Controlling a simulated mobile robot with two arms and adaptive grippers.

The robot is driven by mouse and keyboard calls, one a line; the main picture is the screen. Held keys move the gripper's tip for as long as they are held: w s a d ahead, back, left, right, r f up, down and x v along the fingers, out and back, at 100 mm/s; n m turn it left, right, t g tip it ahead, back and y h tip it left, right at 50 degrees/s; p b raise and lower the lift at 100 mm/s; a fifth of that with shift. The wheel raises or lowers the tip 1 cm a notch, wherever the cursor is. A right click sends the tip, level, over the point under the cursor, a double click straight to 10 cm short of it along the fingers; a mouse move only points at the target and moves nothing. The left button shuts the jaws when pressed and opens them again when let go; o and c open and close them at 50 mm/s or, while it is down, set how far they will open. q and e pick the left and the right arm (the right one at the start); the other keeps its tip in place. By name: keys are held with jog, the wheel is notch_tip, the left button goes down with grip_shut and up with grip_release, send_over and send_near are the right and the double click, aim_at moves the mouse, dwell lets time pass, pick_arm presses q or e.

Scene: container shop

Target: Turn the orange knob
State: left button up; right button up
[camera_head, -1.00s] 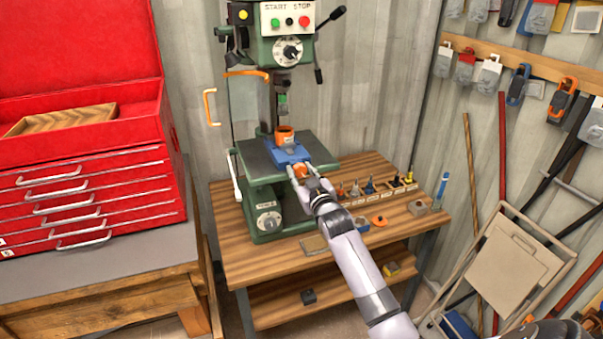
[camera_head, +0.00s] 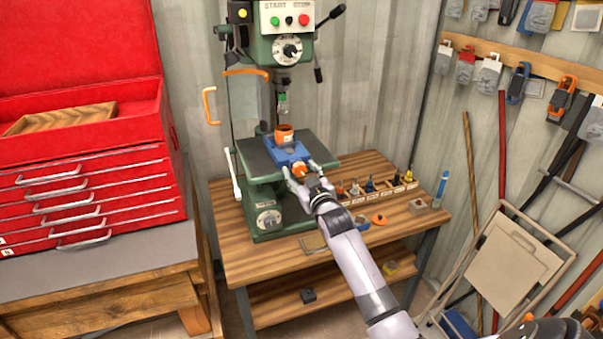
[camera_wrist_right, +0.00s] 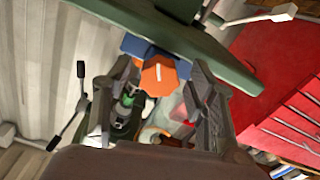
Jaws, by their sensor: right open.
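The orange knob (camera_head: 299,170) is on the front end of a blue vise (camera_head: 290,153) on the drill press table. In the right wrist view the knob (camera_wrist_right: 160,74) shows as a faceted orange shape with a white line on its face. My right gripper (camera_head: 303,172) is open at the knob, one finger to each side. In the right wrist view its fingers (camera_wrist_right: 163,92) stand apart from the knob, with a gap on both sides. An orange ring-shaped piece (camera_head: 284,133) sits on top of the vise. My left gripper is not seen.
The green drill press (camera_head: 285,50) stands above the vise. A rack of small bits (camera_head: 372,190) and loose parts lie on the wooden bench (camera_head: 240,255) to the right. A red tool chest (camera_head: 90,190) stands at left, a folded chair (camera_head: 510,262) at right.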

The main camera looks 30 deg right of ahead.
jog(key=v, duration=1.2)
jog(key=shift+f, duration=0.1)
